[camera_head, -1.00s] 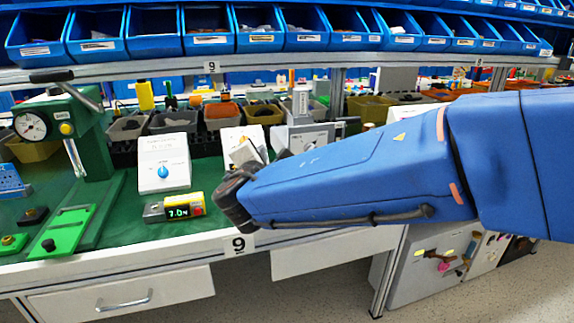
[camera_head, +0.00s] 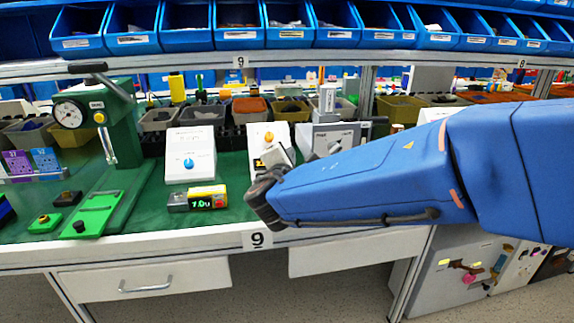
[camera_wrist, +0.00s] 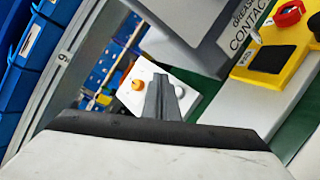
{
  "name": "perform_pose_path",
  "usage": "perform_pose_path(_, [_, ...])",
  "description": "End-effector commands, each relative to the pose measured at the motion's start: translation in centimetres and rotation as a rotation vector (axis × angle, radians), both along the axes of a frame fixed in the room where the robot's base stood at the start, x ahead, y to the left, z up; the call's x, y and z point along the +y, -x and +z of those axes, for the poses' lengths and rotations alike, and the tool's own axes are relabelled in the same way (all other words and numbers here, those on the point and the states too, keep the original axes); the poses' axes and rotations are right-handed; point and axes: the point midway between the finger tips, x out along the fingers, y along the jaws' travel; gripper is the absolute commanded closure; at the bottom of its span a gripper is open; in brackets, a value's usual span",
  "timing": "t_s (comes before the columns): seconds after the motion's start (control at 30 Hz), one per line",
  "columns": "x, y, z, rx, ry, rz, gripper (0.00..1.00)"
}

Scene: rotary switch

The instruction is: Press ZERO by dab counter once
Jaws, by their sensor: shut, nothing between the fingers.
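No readable label tells me which device is the dab counter, and I cannot make out the word ZERO. A small yellow-and-grey unit (camera_head: 197,199) with green lit digits and a red patch sits near the bench's front edge in the head view. My gripper (camera_head: 279,156) is right of this unit, above the bench, partly hidden by my wrist. In the wrist view my gripper (camera_wrist: 164,92) has its grey fingers together and empty. A yellow device (camera_wrist: 278,55) with a red button (camera_wrist: 289,13) and black parts is at the upper right there, apart from the fingers.
A white box with a blue knob (camera_head: 189,163) stands behind the small unit. Another white box with an orange knob (camera_head: 268,139) stands behind my gripper. A green press (camera_head: 118,125) is at left. Blue bins (camera_head: 212,25) line the shelf above.

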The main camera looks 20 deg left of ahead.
Motion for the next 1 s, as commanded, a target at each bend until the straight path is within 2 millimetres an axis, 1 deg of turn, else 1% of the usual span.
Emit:
perform_pose_path(0.03, [0.2, -0.4, -0.6, 0.001, 0.001, -0.001, 1.0])
perform_pose_path(0.2, [0.9, -1.4, -2.1, 0.0, 0.002, 0.0, 1.0])
perform_pose_path(0.4, [1.4, -2.4, -3.4, 0.0, 0.001, -0.001, 1.0])
perform_pose_path(0.6, [1.7, -2.8, -3.9, 0.0, 0.0, 0.0, 1.0])
perform_pose_path(1.0, [1.7, -2.8, -3.9, -0.001, 0.0, 0.0, 1.0])
